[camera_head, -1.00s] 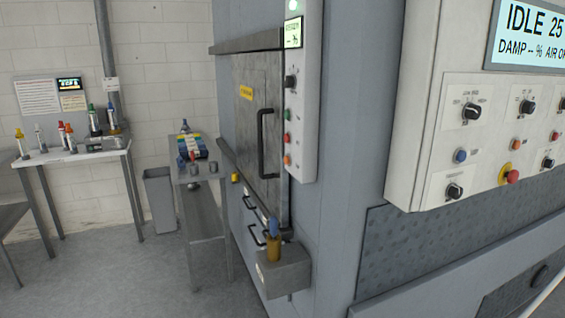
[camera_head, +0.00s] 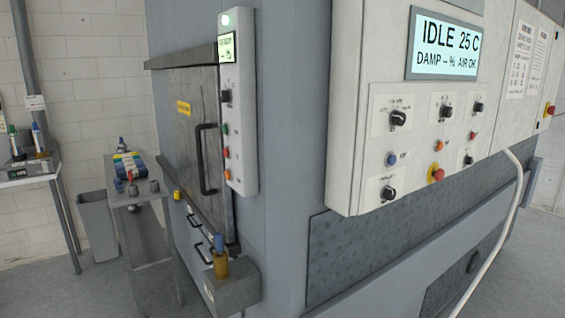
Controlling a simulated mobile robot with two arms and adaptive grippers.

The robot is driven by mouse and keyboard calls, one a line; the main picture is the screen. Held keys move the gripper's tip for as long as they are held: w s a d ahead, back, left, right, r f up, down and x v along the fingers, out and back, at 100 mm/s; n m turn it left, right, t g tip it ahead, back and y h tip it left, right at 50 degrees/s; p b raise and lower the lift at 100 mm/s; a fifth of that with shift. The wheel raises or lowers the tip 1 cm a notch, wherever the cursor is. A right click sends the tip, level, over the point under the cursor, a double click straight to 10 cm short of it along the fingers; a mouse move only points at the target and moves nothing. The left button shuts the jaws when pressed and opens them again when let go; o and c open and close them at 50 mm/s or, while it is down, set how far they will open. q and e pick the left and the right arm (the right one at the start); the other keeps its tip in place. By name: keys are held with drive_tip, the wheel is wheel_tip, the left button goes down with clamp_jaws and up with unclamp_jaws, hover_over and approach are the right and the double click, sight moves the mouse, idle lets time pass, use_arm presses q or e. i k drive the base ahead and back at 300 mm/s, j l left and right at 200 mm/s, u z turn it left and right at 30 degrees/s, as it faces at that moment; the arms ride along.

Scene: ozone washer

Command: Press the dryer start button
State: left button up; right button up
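A white control panel (camera_head: 352,150) on the right carries a display (camera_head: 446,46) reading "IDLE 25 C", "DAMP -- %" and "AIR OK". It has several black knobs (camera_head: 397,117), a blue button (camera_head: 391,159), an orange button (camera_head: 439,146), a small red button (camera_head: 473,136) and a red mushroom button on yellow (camera_head: 436,174). The small labels are too blurred to read, so I cannot tell which is the start button. Neither of my grippers is in view.
A narrow panel (camera_head: 239,172) with green, red and orange buttons is beside a grey door (camera_head: 182,125). A grey box (camera_head: 233,290) juts out below it. A white hose (camera_head: 507,215) hangs at right. A side table (camera_head: 125,172) and a bin (camera_head: 97,226) stand at left.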

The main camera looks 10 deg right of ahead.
sight(392, 161)
drive_tip(key=z, duration=1.2)
